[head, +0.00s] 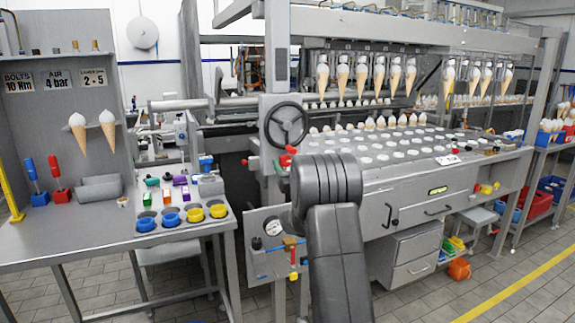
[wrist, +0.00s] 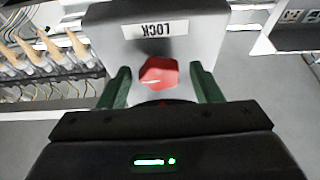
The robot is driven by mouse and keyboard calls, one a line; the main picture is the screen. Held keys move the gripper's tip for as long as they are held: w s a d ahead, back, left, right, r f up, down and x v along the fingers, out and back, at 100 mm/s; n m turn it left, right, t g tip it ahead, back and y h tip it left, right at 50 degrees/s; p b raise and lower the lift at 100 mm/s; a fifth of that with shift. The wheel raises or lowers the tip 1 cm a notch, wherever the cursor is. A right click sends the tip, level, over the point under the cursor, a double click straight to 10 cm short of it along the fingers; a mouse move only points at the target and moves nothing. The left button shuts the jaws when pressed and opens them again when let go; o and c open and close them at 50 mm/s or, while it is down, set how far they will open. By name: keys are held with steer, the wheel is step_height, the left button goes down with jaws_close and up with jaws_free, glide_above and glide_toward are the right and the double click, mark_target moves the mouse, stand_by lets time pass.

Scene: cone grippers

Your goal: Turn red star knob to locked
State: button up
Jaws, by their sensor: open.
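In the wrist view, the red star knob (wrist: 158,73) sits on a grey plate, below a white label (wrist: 155,30) that reads LOCK upside down. My gripper (wrist: 160,69) is open, with one green finger to the left of the knob and one to the right. Gaps show between the fingers and the knob, so I see no grip on it. The knob's lower part is close to my gripper's dark body. In the head view my arm hides the gripper; red parts show beside the handwheel (head: 287,124), but I cannot tell whether one is this knob.
In the head view, a grey workbench (head: 60,240) with coloured cups and tools stands left. The machine's cone deck (head: 450,150) stretches right, with hanging cones (head: 360,75) above it. A pressure gauge (head: 273,227) is low on the machine's front. Open tiled floor lies at the front right.

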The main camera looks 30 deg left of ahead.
steer(key=c, duration=1)
